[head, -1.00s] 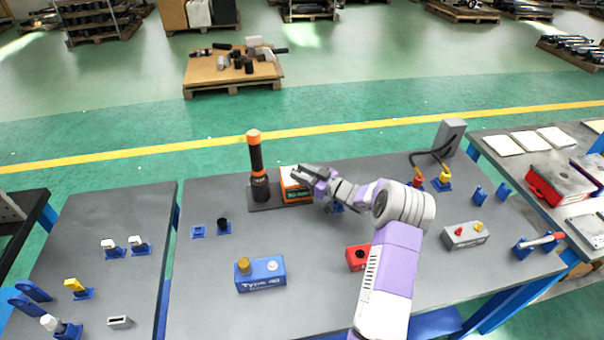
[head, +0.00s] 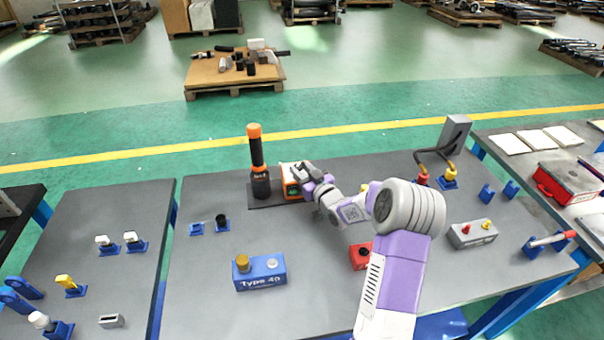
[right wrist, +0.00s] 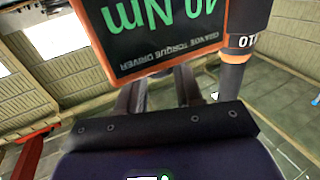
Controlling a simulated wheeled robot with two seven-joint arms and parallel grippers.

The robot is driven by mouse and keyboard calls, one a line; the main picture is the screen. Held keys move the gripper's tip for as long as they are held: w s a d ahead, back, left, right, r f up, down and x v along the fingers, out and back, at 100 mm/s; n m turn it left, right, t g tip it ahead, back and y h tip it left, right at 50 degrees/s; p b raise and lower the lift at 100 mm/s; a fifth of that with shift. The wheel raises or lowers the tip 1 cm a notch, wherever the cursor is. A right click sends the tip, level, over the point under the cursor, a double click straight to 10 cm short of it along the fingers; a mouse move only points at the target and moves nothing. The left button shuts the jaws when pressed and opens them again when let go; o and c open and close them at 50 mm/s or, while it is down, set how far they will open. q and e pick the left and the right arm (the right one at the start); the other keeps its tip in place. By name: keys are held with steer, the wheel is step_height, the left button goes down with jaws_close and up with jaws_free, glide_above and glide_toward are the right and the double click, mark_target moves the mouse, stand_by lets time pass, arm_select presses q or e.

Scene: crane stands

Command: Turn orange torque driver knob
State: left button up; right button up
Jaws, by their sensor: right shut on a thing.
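The orange torque driver box (head: 291,188) stands at the back of the middle table, beside a tall black driver with an orange cap (head: 257,160). My right gripper (head: 304,172) is at the box's upper right side. In the right wrist view the box's orange-framed display (right wrist: 160,30) shows upside down, with "40 Nm" in green and "Orange Torque Driver" below. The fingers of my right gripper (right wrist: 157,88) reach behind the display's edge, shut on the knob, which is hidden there. My left gripper is not in view.
A blue "Type 40" box (head: 260,274) and a red box (head: 361,256) stand nearer on the table.

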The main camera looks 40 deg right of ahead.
steer(key=shift+r, duration=0.1)
steer(key=o, duration=1)
steer(key=shift+c, duration=0.2)
steer(key=s+p, duration=0.1)
steer(key=s, duration=0.6)
steer(key=shift+s+a, duration=0.3)
steer(key=shift+a, duration=0.15)
